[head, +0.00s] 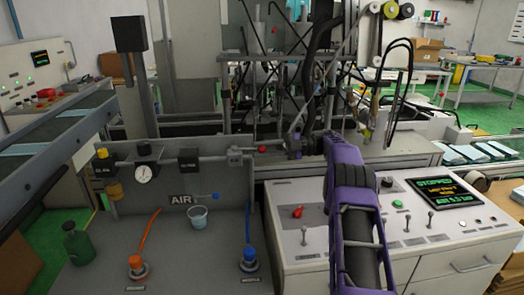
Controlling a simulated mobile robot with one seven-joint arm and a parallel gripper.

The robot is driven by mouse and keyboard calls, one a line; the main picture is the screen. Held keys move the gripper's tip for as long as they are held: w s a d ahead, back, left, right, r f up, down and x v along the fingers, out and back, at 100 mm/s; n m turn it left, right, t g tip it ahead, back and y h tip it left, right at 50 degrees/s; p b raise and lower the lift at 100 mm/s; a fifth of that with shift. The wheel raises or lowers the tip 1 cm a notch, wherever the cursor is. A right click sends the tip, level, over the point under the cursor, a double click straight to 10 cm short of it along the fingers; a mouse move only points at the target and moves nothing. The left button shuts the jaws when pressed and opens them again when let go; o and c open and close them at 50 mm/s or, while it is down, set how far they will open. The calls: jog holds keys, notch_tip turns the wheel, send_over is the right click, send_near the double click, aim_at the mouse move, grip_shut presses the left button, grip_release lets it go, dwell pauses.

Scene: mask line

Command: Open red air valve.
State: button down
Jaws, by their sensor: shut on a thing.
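A small red knob (262,149), which looks like the red air valve's handle, sits on the thin pipe at the right end of the grey air panel (125,205). My purple arm reaches forward over the white console to this pipe. My gripper (294,146) is at the pipe just right of the red knob. It is shut on what looks like the valve's handle, but the fingers are small and the contact is hard to make out. The valve body behind the fingers is partly hidden.
A green bottle (77,243) stands at left. The console has a red switch (297,212) and a screen (444,192). Machine frames crowd behind.

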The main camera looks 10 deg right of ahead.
jog(key=shift+w+g, duration=0.15)
jog(key=shift+g, duration=0.15)
dwell(0.5)
jog(key=c, duration=0.6)
grip_release()
jog(key=shift+c, duration=0.2)
jog(key=shift+d, duration=0.1)
